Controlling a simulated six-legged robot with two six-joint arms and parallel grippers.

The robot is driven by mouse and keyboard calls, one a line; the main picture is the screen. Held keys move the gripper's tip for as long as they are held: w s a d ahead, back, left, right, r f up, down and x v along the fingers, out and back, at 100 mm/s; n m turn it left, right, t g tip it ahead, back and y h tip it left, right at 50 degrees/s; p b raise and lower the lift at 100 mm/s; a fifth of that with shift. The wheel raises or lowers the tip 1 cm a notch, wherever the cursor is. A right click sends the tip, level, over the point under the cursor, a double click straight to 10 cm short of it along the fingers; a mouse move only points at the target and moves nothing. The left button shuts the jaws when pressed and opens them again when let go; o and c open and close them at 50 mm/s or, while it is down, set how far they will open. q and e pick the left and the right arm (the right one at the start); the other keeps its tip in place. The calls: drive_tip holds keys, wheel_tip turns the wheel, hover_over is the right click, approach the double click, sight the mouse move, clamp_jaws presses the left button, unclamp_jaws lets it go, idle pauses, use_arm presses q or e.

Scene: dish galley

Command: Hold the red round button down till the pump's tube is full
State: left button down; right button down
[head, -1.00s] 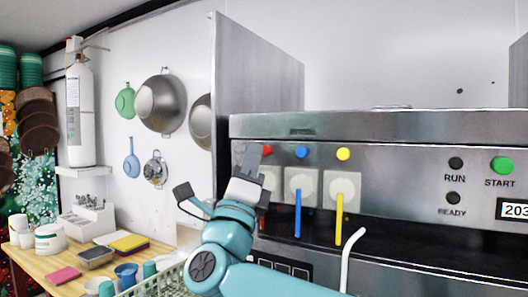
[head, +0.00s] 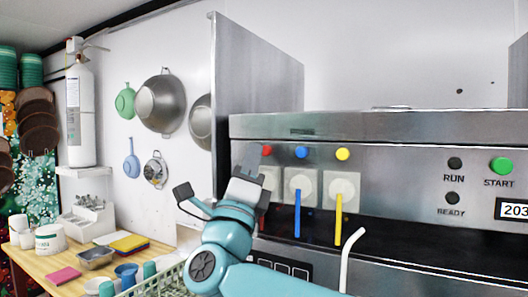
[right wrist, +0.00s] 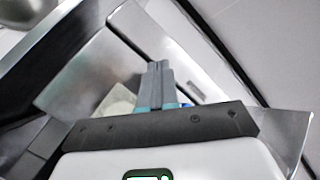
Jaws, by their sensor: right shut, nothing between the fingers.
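The red round button (head: 267,150) is on the steel panel, the leftmost of three coloured buttons, with its left side close to my right gripper's fingers. My right gripper (head: 247,157) is shut and empty, its fingers pointing up at the panel just left of the button. I cannot tell whether they touch it. In the right wrist view the shut fingers (right wrist: 159,70) point at the panel and the red button is not visible. A little of the pump's red tube (head: 262,222) shows below my wrist; the rest is hidden, so its level cannot be told. My left gripper is out of view.
Blue (head: 301,152) and yellow (head: 343,154) buttons sit to the right, above a blue tube (head: 297,214) and a yellow tube (head: 338,218). A steel side wall (head: 255,90) stands behind. A wooden counter (head: 70,285) with dishes lies at left.

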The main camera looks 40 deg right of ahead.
drive_tip(key=shift+s, duration=0.15)
idle(0.3)
drive_tip(key=shift+d, duration=0.1)
drive_tip(key=shift+w+d+b, duration=0.25)
drive_tip(key=shift+d+b, duration=0.05)
drive_tip(key=shift+b, duration=0.05)
drive_tip(key=shift+w+d, duration=0.15)
drive_tip(key=shift+d, duration=0.25)
idle(0.5)
drive_tip(key=shift+a+b, duration=0.1)
drive_tip(key=shift+b, duration=0.2)
drive_tip(key=shift+s+a+b, duration=0.35)
drive_tip(key=shift+a+b, duration=0.15)
drive_tip(key=shift+a, duration=0.2)
